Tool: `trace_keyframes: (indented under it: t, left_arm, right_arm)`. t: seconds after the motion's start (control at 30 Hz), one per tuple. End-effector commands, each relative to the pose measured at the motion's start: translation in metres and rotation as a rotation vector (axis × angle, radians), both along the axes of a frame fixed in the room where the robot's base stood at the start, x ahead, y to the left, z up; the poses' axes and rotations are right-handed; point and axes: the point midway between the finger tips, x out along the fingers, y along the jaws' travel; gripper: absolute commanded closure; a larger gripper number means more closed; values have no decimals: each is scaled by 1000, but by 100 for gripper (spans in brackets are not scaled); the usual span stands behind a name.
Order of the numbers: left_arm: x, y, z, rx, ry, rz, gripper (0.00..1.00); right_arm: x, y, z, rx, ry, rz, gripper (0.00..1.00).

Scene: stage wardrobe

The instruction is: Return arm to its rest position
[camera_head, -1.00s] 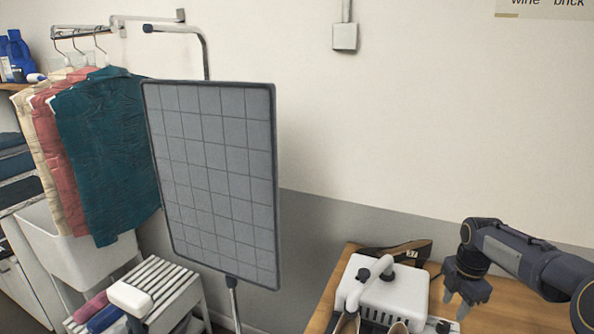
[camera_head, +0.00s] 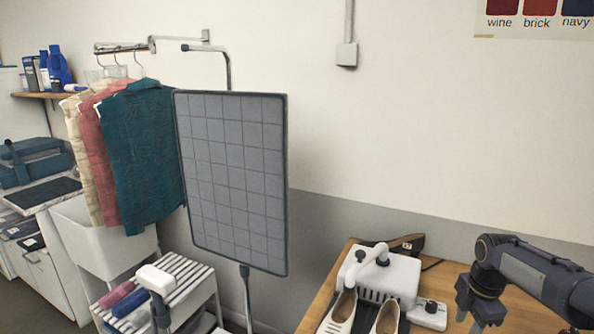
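My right arm (camera_head: 535,272) comes in from the right edge. Its gripper (camera_head: 469,318) hangs fingers down over the wooden table, right of the white machine. The fingers look spread, with nothing seen between them. The fingertips are near the bottom edge of the picture. My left arm and gripper are not in view.
A grey gridded panel (camera_head: 235,180) stands left. Garments (camera_head: 140,160) hang beyond a slatted rack (camera_head: 190,283).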

Motion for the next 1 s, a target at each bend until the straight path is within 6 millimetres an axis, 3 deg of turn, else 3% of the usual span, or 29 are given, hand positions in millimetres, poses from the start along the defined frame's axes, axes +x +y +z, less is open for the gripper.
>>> trace_keyframes:
  t: [0.27,0.47,0.57,0.7,0.9,1.0]
  left_arm:
    - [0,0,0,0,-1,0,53]
    - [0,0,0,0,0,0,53]
    - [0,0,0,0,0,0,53]
    - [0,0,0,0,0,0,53]
    - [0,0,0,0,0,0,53]
    - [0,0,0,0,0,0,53]
  right_arm:
    - [-29,31,33,33,-52,-200,61]
    - [-69,65,59,100,-104,-447,61]
    - [-100,89,71,164,-133,-627,61]
    - [-160,130,77,325,-160,-970,61]
    - [-229,179,59,583,-104,-1404,61]
    - [-248,193,49,669,-60,-1537,61]
